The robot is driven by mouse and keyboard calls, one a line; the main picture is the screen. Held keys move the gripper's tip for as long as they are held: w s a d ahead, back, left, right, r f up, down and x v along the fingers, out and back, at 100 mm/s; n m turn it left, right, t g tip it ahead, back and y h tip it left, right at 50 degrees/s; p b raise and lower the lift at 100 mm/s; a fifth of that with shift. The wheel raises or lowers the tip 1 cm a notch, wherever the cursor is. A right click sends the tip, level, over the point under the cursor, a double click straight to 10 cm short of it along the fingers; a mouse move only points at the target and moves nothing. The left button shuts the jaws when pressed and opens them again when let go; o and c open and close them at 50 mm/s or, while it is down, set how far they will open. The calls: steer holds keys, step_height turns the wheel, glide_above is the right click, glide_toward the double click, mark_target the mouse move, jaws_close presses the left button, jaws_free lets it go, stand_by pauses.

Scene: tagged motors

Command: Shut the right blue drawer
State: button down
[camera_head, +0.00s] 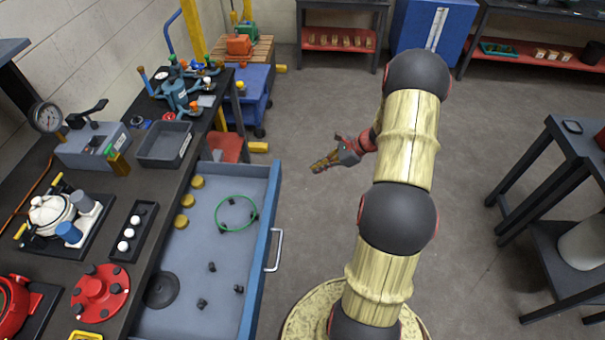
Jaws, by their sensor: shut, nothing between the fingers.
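A blue drawer (262,262) is pulled out from the workbench on the left of the view. Its silver handle (279,250) is on its right-hand front face. Inside lie a green ring (236,213), several brass discs, a dark disc and small dark parts. My gripper (318,166) is shut and empty, in the air to the right of the drawer's far corner and apart from the handle. Its fingers point left. The drawer's near end is cut off by the picture's lower edge.
The workbench (150,185) carries a grey bin (165,143), a gauge unit, a white pump and red flanged parts. A blue cart (250,88) stands beyond it. A dark table (560,165) stands at right.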

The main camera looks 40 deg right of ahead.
mark_target(280, 183)
steer(key=w+a+r+b+x, duration=0.1)
steer(key=r+b+x, duration=0.1)
steer(key=x, duration=1)
steer(key=shift+w+a+b, duration=0.2)
steer(key=shift+a+b, duration=0.1)
steer(key=shift+b, duration=0.05)
steer(key=shift+f, duration=0.1)
steer(key=w+a, duration=2.3)
